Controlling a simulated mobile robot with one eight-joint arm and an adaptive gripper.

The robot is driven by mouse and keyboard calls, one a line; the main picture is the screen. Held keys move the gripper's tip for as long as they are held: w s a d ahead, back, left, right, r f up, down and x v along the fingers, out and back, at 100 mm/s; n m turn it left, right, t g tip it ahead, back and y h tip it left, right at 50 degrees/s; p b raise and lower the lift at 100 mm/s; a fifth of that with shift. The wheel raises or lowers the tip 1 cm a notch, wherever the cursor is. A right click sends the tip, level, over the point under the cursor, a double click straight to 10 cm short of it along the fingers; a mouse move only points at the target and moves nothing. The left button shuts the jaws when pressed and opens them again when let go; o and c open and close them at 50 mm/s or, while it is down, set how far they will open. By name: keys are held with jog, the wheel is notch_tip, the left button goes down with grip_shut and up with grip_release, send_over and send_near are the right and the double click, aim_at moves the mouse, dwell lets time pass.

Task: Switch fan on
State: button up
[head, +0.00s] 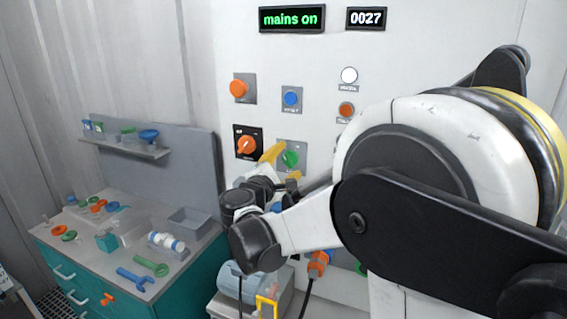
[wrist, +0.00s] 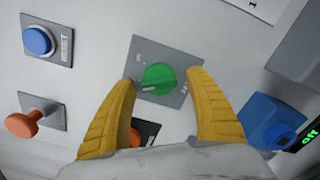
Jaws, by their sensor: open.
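A green rotary knob (wrist: 158,79) sits on a grey plate (wrist: 178,52) on the panel. It has a pale mark at its left edge; its label is too small to read. My gripper (wrist: 160,76) is open, with one yellow finger on each side of the knob. I see a gap between each finger and the knob, and cannot tell how deep the fingertips reach. In the head view my gripper (head: 282,163) is in front of the panel at the knob, partly covering its plate. No label reading "fan" is legible.
An orange rotary switch (head: 246,146) is just left of the knob. A blue button (head: 291,98) is above it, and an orange mushroom button (head: 239,88) is upper left. A display (head: 291,18) reads "mains on". A workbench (head: 187,273) with tools stands at left.

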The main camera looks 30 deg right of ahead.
jog(key=c, duration=1.2)
jog(key=shift+m, duration=0.4)
jog(key=m, duration=0.5)
jog(key=shift+r+m, duration=0.15)
jog(key=shift+m, duration=0.15)
jog(key=m, duration=0.5)
jog(key=shift+r+m, duration=0.1)
jog(key=shift+m, duration=0.3)
